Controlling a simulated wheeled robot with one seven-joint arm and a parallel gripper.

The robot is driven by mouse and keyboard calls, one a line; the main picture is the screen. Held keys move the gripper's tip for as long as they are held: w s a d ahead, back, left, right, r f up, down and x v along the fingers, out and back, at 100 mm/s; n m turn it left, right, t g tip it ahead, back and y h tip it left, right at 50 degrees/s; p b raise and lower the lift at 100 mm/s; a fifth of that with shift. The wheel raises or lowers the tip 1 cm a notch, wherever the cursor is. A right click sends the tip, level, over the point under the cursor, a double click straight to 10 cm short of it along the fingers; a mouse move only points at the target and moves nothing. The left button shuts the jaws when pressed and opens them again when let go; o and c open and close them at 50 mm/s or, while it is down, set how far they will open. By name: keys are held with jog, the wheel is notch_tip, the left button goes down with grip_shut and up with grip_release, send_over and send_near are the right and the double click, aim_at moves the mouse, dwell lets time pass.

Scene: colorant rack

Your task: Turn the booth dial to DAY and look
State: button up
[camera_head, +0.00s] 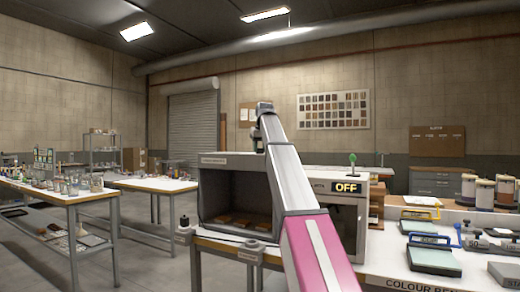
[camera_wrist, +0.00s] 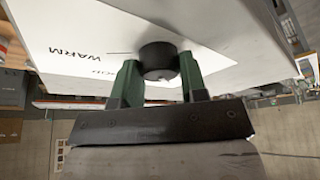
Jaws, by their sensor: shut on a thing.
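The viewing booth (camera_head: 222,161) is a grey box with an open front and a dark interior, with brownish flat pieces on its floor. A display on its right part reads OFF (camera_head: 346,187). In the wrist view, the black round dial (camera_wrist: 158,52) sits on a pale panel (camera_wrist: 100,30) printed WARM; another small label is partly hidden. My gripper (camera_wrist: 159,68) is shut on the dial, one green finger on each side. The dial's pointer cannot be made out. In the head view my arm crosses the booth's front, and the dial is hidden.
A bench with pads (camera_head: 433,260) and several colorant canisters (camera_head: 484,194) stands at right. Tables with glassware (camera_head: 75,198) stand at left. A swatch board (camera_head: 333,111) hangs on the back wall. Open floor lies between the left tables and the booth.

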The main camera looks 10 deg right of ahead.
jog(key=m, duration=0.2)
jog(key=m+h, duration=0.1)
jog(key=m, duration=0.1)
jog(key=shift+a+h, duration=0.15)
jog(key=shift+h, duration=0.15)
jog(key=shift+m+g+h, duration=0.3)
jog(key=shift+m+h, duration=0.3)
jog(key=shift+m, duration=1.3)
jog(key=o, duration=0.9)
jog(key=shift+r, duration=0.1)
jog(key=v, duration=1)
jog(key=shift+r, duration=0.25)
jog(key=shift+s+a, duration=0.1)
jog(key=shift+s, duration=0.05)
